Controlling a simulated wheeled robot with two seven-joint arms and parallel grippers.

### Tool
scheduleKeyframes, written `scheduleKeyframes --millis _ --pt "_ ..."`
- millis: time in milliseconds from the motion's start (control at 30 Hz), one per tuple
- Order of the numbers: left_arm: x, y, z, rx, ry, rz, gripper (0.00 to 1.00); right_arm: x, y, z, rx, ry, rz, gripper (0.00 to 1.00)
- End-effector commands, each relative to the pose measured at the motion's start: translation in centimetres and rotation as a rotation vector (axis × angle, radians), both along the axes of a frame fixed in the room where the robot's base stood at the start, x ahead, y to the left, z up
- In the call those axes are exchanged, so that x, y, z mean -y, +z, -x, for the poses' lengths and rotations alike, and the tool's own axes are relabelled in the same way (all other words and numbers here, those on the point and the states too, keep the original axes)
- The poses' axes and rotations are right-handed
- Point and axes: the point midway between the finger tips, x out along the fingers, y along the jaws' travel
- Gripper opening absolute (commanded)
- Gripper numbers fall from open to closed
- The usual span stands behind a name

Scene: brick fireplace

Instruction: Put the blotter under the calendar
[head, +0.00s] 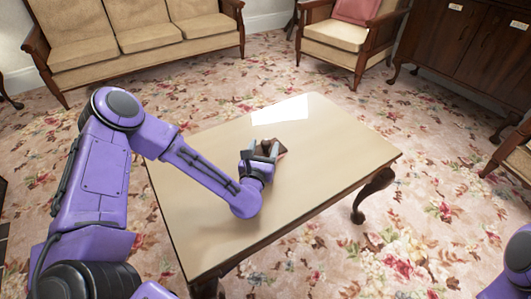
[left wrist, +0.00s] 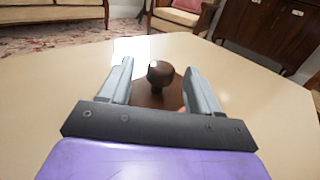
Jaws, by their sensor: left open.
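The blotter is a dark brown wooden piece with a round knob on a flat base, on the low table. In the head view the blotter (head: 281,148) is partly hidden by my left gripper (head: 261,153). In the left wrist view the blotter's knob (left wrist: 160,73) stands between the two open fingers of my left gripper (left wrist: 160,80), with a gap on both sides. The base is partly hidden behind the gripper's body. I see no calendar that I can make out. My right gripper is not in view.
The table (head: 330,165) is otherwise bare, except for a bright white patch (head: 282,109) at its far edge, a sheet or a reflection; I cannot tell which. A sofa (head: 140,30), an armchair (head: 340,35) and a dark cabinet (head: 465,45) stand beyond on flowered carpet.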

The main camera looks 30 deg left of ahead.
Motion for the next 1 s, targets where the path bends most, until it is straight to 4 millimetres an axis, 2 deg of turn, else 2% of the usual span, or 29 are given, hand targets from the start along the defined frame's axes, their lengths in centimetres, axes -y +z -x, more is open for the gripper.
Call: scheduleKeyframes --millis 100,267,400,467,767,867,1000 --pt "-0.1 0.0 -0.7 0.000 -0.002 0.000 0.63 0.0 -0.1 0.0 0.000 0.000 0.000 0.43" --pt "-0.1 0.0 -0.7 -0.001 -0.003 0.000 0.63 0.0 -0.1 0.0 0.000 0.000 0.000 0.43" --pt "0.0 0.0 -0.7 -0.001 -0.003 0.000 0.17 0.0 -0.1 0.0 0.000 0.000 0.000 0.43" --pt "0.0 0.0 -0.7 -0.001 -0.003 0.000 0.00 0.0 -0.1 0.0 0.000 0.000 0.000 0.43" --pt "0.0 0.3 -0.7 0.000 -0.003 0.000 0.00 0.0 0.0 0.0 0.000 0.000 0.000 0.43" --pt "0.0 1.2 -0.7 0.000 -0.003 0.001 0.00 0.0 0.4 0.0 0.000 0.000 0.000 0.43" --pt "-0.1 3.9 -0.7 0.004 -0.002 0.002 0.00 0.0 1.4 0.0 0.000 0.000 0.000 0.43"
